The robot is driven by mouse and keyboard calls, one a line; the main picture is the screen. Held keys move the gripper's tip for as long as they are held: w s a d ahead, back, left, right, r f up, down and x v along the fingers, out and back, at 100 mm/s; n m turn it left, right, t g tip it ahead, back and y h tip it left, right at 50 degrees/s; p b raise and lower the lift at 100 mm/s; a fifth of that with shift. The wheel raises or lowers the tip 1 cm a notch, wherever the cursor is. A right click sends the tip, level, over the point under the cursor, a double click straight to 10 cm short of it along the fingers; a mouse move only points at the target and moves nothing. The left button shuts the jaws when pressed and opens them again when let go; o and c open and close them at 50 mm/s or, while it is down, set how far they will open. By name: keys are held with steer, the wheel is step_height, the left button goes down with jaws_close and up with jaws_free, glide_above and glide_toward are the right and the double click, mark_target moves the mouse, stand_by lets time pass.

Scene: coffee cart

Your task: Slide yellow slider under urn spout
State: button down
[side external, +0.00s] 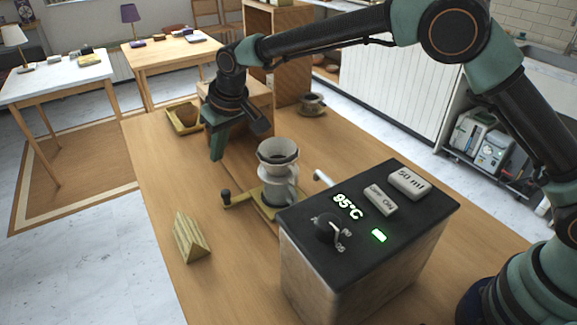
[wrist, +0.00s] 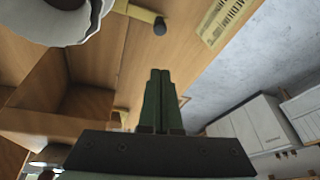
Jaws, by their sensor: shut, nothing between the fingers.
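The yellow slider (side external: 262,198) lies on the wooden table, with an arm ending in a dark knob (side external: 226,195) to its left. A white dripper cone (side external: 278,152) stands upright over a glass vessel (side external: 279,188) on the slider. The urn (side external: 365,242) is a box with a black top; its pale spout (side external: 321,177) points toward the dripper from the right, apart from it in the picture. My gripper (side external: 216,156) is shut and empty, above the table left of the dripper. In the wrist view my fingertips (wrist: 160,73) point toward the knob (wrist: 160,25), with a gap.
A striped wedge-shaped block (side external: 191,238) stands near the table's left edge. A yellow tray (side external: 184,118) and a brown cup (side external: 312,104) are at the back, beside a wooden box behind my gripper.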

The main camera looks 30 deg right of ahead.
mark_target(225, 208)
steer(key=x, duration=0.3)
steer(key=w+x, duration=0.1)
steer(key=x, duration=0.7)
steer(key=shift+w+d+r, duration=0.15)
steer(key=shift+w+r, duration=0.1)
steer(key=shift+w, duration=0.1)
steer(key=shift+s+d, duration=0.25)
steer(key=shift+s, duration=0.7)
steer(key=shift+s+d, duration=0.25)
steer(key=shift+s, duration=0.75)
steer(key=shift+s+r, duration=0.1)
steer(key=shift+s, duration=2.25)
steer(key=shift+w, duration=0.1)
